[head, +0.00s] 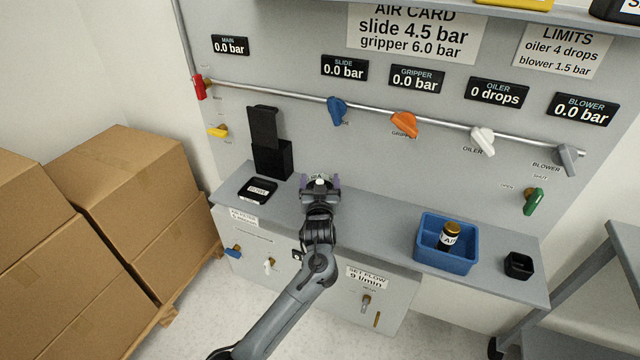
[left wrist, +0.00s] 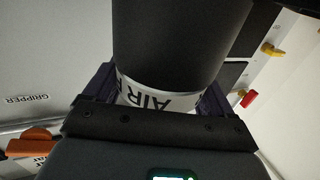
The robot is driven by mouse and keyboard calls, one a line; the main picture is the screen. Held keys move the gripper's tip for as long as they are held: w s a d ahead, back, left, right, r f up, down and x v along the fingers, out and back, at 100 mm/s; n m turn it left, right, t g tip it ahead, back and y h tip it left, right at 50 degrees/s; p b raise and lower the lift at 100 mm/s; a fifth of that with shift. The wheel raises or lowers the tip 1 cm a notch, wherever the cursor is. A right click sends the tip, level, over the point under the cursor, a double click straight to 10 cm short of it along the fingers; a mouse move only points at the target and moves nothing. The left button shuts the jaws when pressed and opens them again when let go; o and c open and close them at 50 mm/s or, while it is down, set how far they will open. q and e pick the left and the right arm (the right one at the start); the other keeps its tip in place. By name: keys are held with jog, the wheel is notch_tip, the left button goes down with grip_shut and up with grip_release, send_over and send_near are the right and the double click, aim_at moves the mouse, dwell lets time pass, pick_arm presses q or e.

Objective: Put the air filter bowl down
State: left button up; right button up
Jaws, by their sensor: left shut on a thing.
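The air filter bowl (left wrist: 170,45) is a dark cylinder with a white band lettered "AIR"; the rest of the lettering is cut off. In the left wrist view it stands between the two purple-edged fingers of my left gripper (left wrist: 160,95), which is shut on it. In the head view my left gripper (head: 320,185) is over the grey bench near its middle, and it mostly hides the bowl. I cannot tell the bowl's height above the bench. My right gripper is not in view.
A black tray (head: 247,194) lies on the bench (head: 375,222) left of the gripper, before a tall black holder (head: 272,160). A blue bin (head: 443,264) with a gold-capped bottle (head: 449,237) and a small black cup (head: 518,265) stand right. Valve handles line the wall pipe.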

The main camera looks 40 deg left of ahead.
pick_arm(q)
jog(key=o, duration=1.3)
jog(key=shift+f, duration=0.15)
jog(key=shift+r, duration=0.2)
jog(key=shift+s+d, duration=0.2)
jog(key=s+d+f+m+g+h+p, duration=0.25)
jog(key=s+d+f+h, duration=0.3)
jog(key=s+d, duration=0.45)
jog(key=s+d+f+m+g+h+p, duration=0.2)
jog(key=s+d+f+m+h, duration=0.35)
jog(key=s, duration=0.75)
jog(key=s+d+g, duration=0.1)
jog(key=s+g, duration=0.1)
jog(key=s, duration=0.4)
jog(key=s+d+f+m+g, duration=0.1)
jog(key=s+d+g, duration=0.1)
jog(key=s, duration=0.4)
jog(key=s+d+f+g, duration=0.1)
jog(key=s+d+g, duration=0.1)
jog(key=s, duration=0.4)
jog(key=shift+d+f+m, duration=0.15)
jog(key=shift+f+m, duration=0.05)
jog(key=shift+m, duration=0.1)
